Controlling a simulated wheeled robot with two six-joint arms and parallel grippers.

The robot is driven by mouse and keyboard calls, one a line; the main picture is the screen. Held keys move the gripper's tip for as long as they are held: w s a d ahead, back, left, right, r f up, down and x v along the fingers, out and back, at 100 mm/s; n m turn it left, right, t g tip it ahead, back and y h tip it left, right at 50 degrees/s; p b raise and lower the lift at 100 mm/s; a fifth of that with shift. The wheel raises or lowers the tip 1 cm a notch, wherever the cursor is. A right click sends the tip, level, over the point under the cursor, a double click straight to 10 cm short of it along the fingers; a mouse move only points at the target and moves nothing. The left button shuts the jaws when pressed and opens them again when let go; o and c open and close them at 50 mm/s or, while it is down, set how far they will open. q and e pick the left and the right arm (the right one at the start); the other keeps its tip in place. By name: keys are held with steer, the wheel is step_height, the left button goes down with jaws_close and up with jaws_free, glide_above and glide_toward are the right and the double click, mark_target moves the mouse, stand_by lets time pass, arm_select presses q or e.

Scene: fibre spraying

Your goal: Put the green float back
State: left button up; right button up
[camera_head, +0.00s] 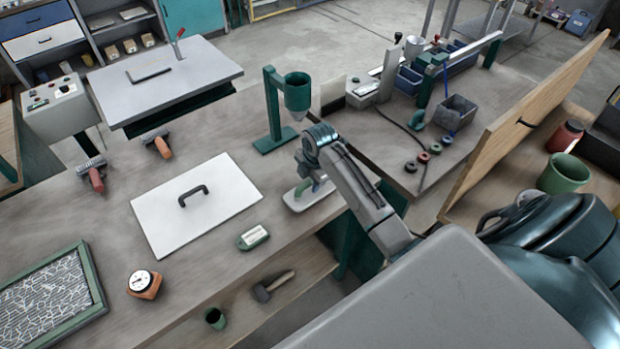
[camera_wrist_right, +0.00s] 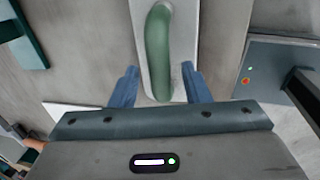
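The green float lies on the workbench (camera_head: 105,215), left of my right arm in the head view. Its pale plate (camera_head: 299,202) shows there, with its green handle partly hidden by my gripper. The right wrist view shows the handle (camera_wrist_right: 159,45) along the plate (camera_wrist_right: 186,25). My right gripper (camera_wrist_right: 160,68) is open, its two blue fingers on either side of the handle's near end with gaps visible. I cannot tell how far down the fingers reach. My left gripper is not in view.
Left of the float are a white board (camera_head: 225,210) with a black handle and a small green-and-white block (camera_head: 252,238). A green stand with a funnel cup (camera_head: 297,92) rises behind. A second table (camera_head: 375,135) stands right, with bins and rings.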

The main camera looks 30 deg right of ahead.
mark_target(313, 195)
step_height(313, 195, up, 12)
steer(key=s+b, duration=0.2)
steer(key=b, duration=0.1)
steer(key=shift+s, duration=0.2)
